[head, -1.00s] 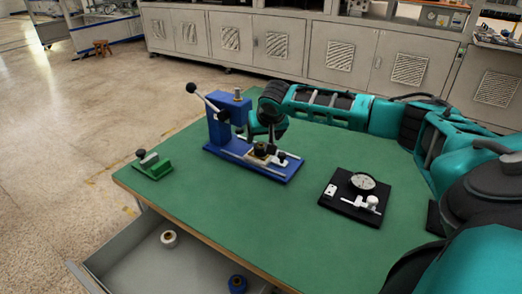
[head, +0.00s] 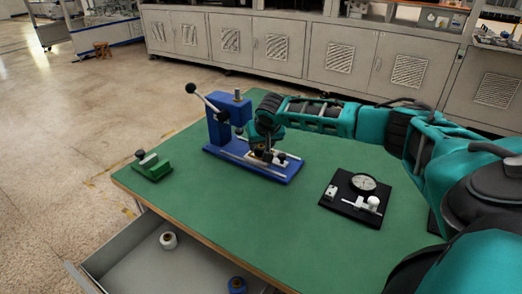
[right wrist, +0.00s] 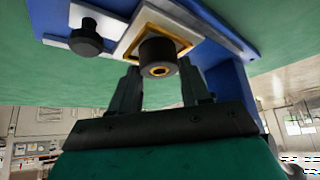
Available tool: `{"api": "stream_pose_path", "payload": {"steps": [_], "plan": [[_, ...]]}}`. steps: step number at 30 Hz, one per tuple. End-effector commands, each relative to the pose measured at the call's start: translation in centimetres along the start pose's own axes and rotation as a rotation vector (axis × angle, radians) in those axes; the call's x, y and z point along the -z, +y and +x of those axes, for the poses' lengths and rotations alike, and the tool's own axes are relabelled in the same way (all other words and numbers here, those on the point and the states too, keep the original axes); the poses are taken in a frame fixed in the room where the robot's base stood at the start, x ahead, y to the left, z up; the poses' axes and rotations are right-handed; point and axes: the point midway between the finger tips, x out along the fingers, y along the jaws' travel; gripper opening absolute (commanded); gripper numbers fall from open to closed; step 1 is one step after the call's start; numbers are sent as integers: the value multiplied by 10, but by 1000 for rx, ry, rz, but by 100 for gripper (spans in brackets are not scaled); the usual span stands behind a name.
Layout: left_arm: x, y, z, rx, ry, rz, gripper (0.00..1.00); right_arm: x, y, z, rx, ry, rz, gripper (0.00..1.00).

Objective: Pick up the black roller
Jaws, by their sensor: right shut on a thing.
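The black roller (right wrist: 158,56), a short dark cylinder with a brass-coloured bore, shows in the right wrist view between the fingertips of my right gripper (right wrist: 160,74). The gripper is shut on it. The roller is at a brass-edged square seat (right wrist: 128,46) on a pale block; whether it still touches the seat is unclear. In the head view my right gripper (head: 264,149) points down over the base of the blue press (head: 228,120), and the roller is largely hidden by it. My left gripper is not in view.
A black plate with a dial gauge (head: 336,207) lies right on the green table (head: 240,215). A small green fixture (head: 152,168) stands at the left. The front middle is clear.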

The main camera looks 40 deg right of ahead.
Motion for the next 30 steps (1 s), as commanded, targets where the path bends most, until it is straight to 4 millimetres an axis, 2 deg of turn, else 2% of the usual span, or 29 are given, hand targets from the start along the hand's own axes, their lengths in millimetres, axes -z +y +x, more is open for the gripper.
{"api": "stream_pose_path", "payload": {"steps": [1, 7, 14, 19, 23, 30], "plan": [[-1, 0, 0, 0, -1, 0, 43, 0, 0, 0, 0, 0, 0, 33], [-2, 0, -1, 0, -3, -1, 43, 0, 0, 0, 0, 0, 0, 15], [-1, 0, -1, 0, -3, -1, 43, 0, 0, -1, 0, 0, 0, 15], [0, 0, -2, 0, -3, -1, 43, 6, 0, -8, 1, 2, 2, 15], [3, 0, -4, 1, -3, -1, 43, 16, 0, -24, 2, 3, 2, 15], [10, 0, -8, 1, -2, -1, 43, 50, 0, -76, 2, 5, 2, 15]]}}
